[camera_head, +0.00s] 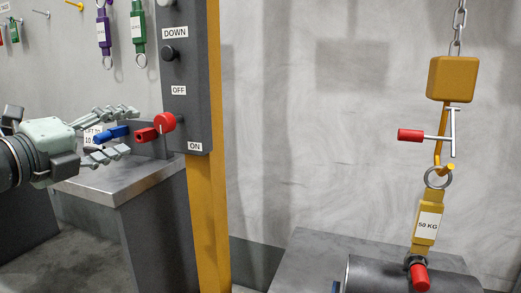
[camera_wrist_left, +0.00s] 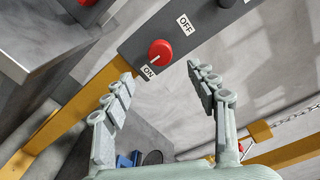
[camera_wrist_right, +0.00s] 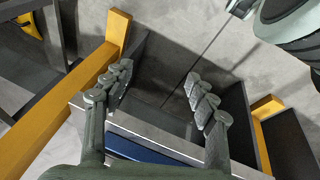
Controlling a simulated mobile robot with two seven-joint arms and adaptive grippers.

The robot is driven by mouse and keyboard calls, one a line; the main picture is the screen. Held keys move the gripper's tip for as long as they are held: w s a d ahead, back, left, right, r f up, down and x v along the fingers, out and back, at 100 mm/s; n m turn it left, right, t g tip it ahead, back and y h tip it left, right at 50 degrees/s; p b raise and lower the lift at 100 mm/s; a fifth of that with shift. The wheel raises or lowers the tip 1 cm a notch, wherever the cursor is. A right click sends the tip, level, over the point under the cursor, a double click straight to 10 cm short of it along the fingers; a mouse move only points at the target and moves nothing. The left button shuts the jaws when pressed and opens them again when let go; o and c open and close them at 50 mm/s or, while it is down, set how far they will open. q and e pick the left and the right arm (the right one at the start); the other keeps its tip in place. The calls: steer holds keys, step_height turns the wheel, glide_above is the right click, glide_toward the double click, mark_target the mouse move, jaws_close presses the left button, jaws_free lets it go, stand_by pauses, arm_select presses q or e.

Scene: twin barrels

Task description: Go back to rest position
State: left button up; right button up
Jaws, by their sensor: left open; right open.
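My left gripper (camera_head: 122,128) is open near the control panel (camera_head: 187,80), at the left of the head view. Its fingers point right, toward a red knob (camera_head: 164,122) beside the OFF and ON labels. In the left wrist view, the red knob (camera_wrist_left: 160,50) appears beyond and between the open fingertips (camera_wrist_left: 160,78), with nothing held. My right gripper (camera_wrist_right: 163,80) is open and empty in the right wrist view, above a grey bench edge with a blue strip. It does not show in the head view.
A yellow hoist block (camera_head: 452,79) hangs on a chain at right, with a red-handled hook latch and a yellow 50 KG tag (camera_head: 427,225) above a dark barrel (camera_head: 395,275). A yellow post (camera_head: 208,200) carries the panel. Purple and green tags (camera_head: 138,30) hang on the wall.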

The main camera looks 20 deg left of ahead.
arm_select(q)
steer(key=w+d+f+n+g+p, duration=0.1)
steer(key=w+d+f+n, duration=0.4)
steer(key=w+d+f, duration=0.6)
step_height(320, 180, down, 15)
steer(key=a+n+g+y+p, duration=0.1)
steer(key=n+g+y, duration=0.1)
steer(key=n, duration=0.5)
steer(key=s+f+n+g+y+p, duration=0.1)
steer(key=s+f+n+g, duration=0.2)
steer(key=s+f, duration=0.35)
steer(key=s+f+n+g+y, duration=0.1)
steer(key=s+f+n+g, duration=0.15)
steer(key=f, duration=0.75)
steer(key=s+d+f+n+g+h, duration=0.1)
steer(key=s+f+n+g, duration=0.4)
steer(key=s+f, duration=1)
steer(key=s+g, duration=0.1)
steer(key=s, duration=0.2)
steer(key=shift+s+d+f+p, duration=0.2)
steer(key=shift+s+d+p, duration=0.1)
steer(key=shift+s, duration=0.1)
arm_select(e)
steer(key=a+x, duration=0.1)
steer(key=x, duration=0.7)
steer(key=shift+s+a+f+y, duration=0.3)
steer(key=shift+s, duration=0.05)
